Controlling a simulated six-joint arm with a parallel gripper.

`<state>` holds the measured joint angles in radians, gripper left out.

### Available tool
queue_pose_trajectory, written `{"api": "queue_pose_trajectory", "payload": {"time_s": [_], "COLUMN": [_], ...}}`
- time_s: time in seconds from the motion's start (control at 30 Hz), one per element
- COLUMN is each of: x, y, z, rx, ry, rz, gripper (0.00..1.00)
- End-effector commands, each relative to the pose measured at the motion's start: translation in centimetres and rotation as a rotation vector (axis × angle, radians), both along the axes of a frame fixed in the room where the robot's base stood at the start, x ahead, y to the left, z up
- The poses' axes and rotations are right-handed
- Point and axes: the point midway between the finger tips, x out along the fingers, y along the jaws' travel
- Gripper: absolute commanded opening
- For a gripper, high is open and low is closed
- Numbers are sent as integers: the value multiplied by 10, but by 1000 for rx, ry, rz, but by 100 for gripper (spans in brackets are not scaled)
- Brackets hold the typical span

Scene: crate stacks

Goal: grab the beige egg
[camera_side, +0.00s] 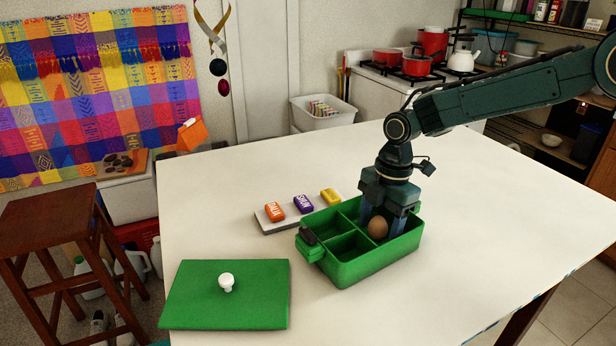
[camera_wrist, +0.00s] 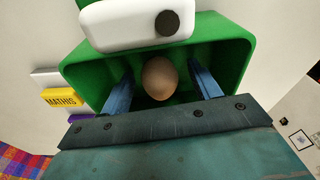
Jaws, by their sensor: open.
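The beige egg (camera_side: 378,228) sits in the right-hand compartment of a green crate (camera_side: 372,267). In the wrist view the egg (camera_wrist: 160,78) lies between my two blue fingers, with a small gap on each side. My gripper (camera_side: 386,222) points down into that compartment and is open around the egg. The fingers (camera_wrist: 161,85) reach inside the green walls. In the side view the fingers partly hide the far part of the compartment. The crate's other compartments look empty.
A green lid (camera_side: 255,295) with a white knob lies on the table at front left. A board behind the crate holds orange (camera_side: 275,212), purple (camera_side: 303,204) and yellow (camera_side: 330,197) blocks. The white tabletop (camera_side: 480,220) is clear to the right. A white object (camera_wrist: 135,25) overhangs the crate's edge in the wrist view.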

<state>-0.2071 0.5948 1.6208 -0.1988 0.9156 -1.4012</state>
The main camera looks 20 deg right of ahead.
Motion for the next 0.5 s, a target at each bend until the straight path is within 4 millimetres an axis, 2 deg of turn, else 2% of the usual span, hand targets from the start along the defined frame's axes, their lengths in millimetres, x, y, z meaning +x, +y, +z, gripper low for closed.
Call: {"api": "queue_pose_trajectory", "payload": {"time_s": [0.27,0.5], "x": [0,0], "y": [0,0], "z": [0,1], "rx": [0,0], "ry": [0,-1], "rz": [0,0], "gripper": [62,17]}}
